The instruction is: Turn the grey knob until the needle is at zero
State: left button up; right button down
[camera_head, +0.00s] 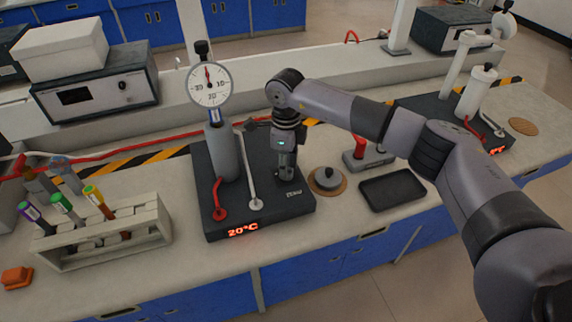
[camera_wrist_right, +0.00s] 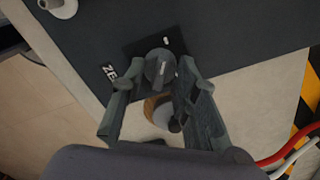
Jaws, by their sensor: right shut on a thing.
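The grey knob (camera_wrist_right: 158,69) has a pale pointer line and sits on a black patch of the dark instrument base (camera_wrist_right: 225,30), by a partly hidden "ZERO" label (camera_head: 293,191). My right gripper (camera_head: 285,172) points down over it, shut on the knob, with one finger on each side in the wrist view (camera_wrist_right: 155,78). In the head view the gripper hides the knob. The round white gauge (camera_head: 210,84) stands on a grey column on the base. Its red needle (camera_head: 207,73) points nearly straight up; the mark at its tip is too small to read. My left gripper is out of view.
A red lever (camera_head: 219,200) and a white lever (camera_head: 252,190) stand on the base, left of my gripper. A test tube rack (camera_head: 105,240) is at left. A round weight (camera_head: 327,179) and an empty black tray (camera_head: 393,190) lie to the right.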

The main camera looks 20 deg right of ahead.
jog(key=shift+r, duration=0.1)
jog(key=c, duration=1.2)
grip_release()
notch_tip(320, 180, up, 12)
jog(key=shift+f, duration=0.1)
